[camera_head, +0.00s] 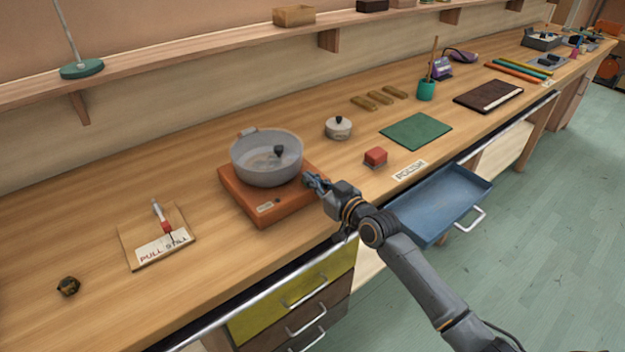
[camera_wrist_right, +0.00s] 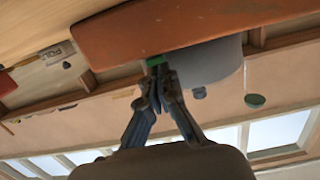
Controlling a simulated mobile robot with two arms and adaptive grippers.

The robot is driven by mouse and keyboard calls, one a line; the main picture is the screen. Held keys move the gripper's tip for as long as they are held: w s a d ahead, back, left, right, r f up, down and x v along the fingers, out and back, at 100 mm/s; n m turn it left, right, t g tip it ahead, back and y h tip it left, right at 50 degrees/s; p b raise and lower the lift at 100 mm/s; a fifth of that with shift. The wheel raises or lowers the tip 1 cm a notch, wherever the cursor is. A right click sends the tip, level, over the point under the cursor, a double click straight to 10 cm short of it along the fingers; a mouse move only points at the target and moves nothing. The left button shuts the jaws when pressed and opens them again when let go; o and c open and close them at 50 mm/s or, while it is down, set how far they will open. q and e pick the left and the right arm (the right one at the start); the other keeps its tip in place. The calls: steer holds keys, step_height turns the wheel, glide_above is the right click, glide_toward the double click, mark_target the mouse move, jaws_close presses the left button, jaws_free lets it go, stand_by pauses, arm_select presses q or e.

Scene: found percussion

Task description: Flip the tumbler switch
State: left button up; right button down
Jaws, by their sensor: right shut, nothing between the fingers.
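No part is plainly marked as the tumbler switch. An orange-brown box (camera_head: 243,203) stands on the bench, with a small pale label and a small dark spot on its front. A grey pan (camera_head: 267,165) sits on top of it. My right gripper (camera_head: 313,182) is shut and empty at the box's right side. In the right wrist view the shut fingertips (camera_wrist_right: 160,78) are close to the box (camera_wrist_right: 150,32), beside a small green piece (camera_wrist_right: 155,60) at its edge. I cannot tell whether they touch it. My left gripper is not in view.
A wooden board (camera_head: 130,250) with a white and red lever lies at left. An open blue drawer (camera_head: 440,208) juts out below the bench edge.

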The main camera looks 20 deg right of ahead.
steer(key=shift+r+g+p, duration=0.25)
steer(key=shift+g+p, duration=0.05)
steer(key=shift+p, duration=0.75)
steer(key=shift+w+f, duration=0.1)
steer(key=shift+f, duration=0.35)
steer(key=shift+r+p, duration=0.35)
steer(key=shift+r, duration=0.1)
steer(key=r+p, duration=0.3)
steer(key=r, duration=0.1)
steer(key=shift+w+a+r, duration=0.1)
steer(key=shift+w+a, duration=0.05)
steer(key=shift+w, duration=0.2)
steer(key=s, duration=0.2)
steer(key=b, duration=0.2)
glide_toward(298, 155)
steer(key=shift+s+d+r, duration=0.25)
steer(key=shift+s, duration=0.25)
steer(key=shift+s+d+r, duration=0.25)
steer(key=shift+s+d, duration=0.05)
steer(key=shift+s, duration=0.25)
steer(key=shift+s+d+r, duration=0.25)
steer(key=shift+s, duration=0.25)
